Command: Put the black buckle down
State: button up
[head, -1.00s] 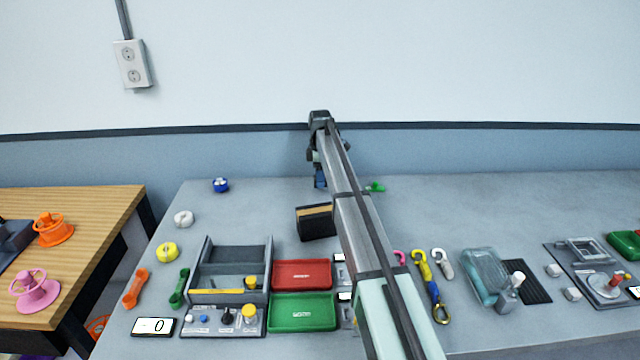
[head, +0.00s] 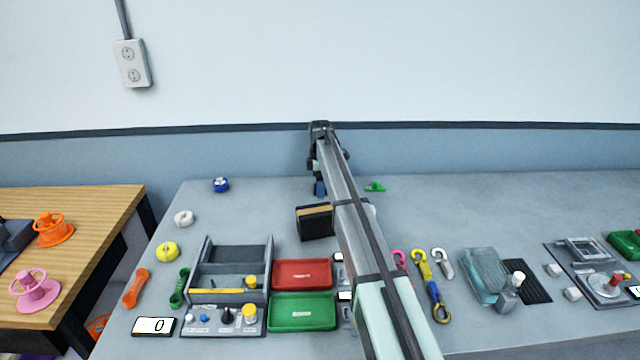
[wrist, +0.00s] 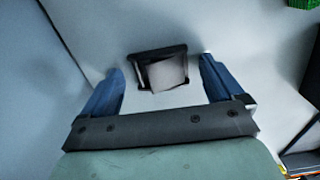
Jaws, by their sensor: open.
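The black buckle (wrist: 157,53) shows in the wrist view as a dark frame around a pale centre. It lies between the two blue fingers of my gripper (wrist: 161,82), just past their tips, with gaps on both sides. The fingers are spread apart and hold nothing. The buckle seems to rest on the grey surface, but its exact contact is hard to tell. In the head view my gripper (head: 320,188) points down over the back of the bench, and I cannot make out the buckle there.
A black block with a tan top (head: 315,222) stands in front of my gripper. A small green piece (head: 375,187) lies to its right and a blue spool (head: 221,185) to its left. Red (head: 301,274) and green (head: 304,311) trays sit nearer. The back right bench is clear.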

jog(key=shift+r, duration=0.1)
notch_tip(320, 180, up, 12)
dwell(0.7)
